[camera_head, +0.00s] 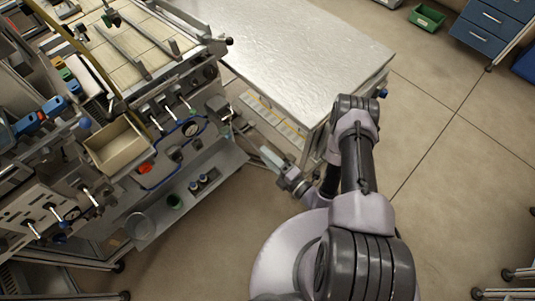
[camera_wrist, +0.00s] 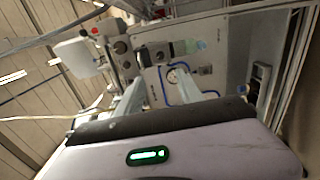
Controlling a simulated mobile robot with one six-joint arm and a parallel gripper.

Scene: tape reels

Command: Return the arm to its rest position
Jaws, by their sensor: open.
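My arm reaches up from my base and folds back down at the table's right corner. My gripper (camera_head: 268,153) points up and left toward the machine (camera_head: 215,165), short of its right side. In the wrist view, my gripper (camera_wrist: 163,84) shows two pale fingers standing apart with nothing between them. The machine's grey panel (camera_wrist: 222,62) with blue tubing lies beyond the fingers. I cannot tell the exact gap to the machine.
A silver-topped table (camera_head: 300,60) stands behind my gripper, close to my arm. A beige open box (camera_head: 117,147) sits on the machine. A green bin (camera_head: 427,17) and blue drawers (camera_head: 490,25) stand at the upper right. The floor (camera_head: 450,160) on the right is clear.

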